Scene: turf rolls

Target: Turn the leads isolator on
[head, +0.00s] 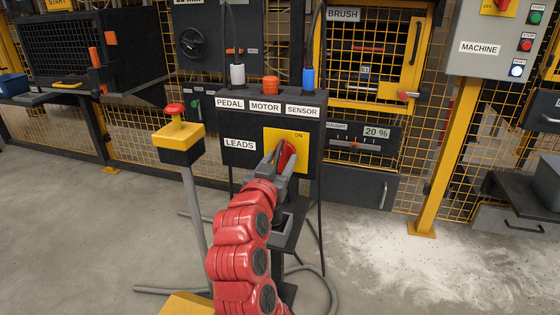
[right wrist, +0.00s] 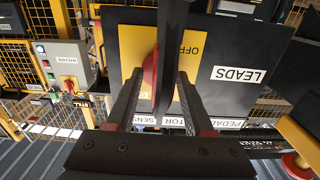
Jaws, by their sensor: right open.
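The leads isolator is a yellow plate (head: 272,138) with a red handle (head: 290,152) on the front of a dark box, right of the LEADS label (head: 240,145). ON shows at the plate's upper right in the head view; OFF shows on the plate (right wrist: 190,55) in the right wrist view. My right gripper (head: 284,160) is open at the handle and partly hides it. In the right wrist view the red handle (right wrist: 150,78) shows between the spread fingers (right wrist: 160,80), nearer the left one. Contact and the handle's exact angle cannot be told. My left gripper is not in view.
PEDAL, MOTOR and SENSOR labels with plugs (head: 270,87) top the box. A red button on a yellow post box (head: 178,140) stands close at left. A MACHINE panel (head: 490,45) is at right. A grey cable lies on the floor; floor at left is clear.

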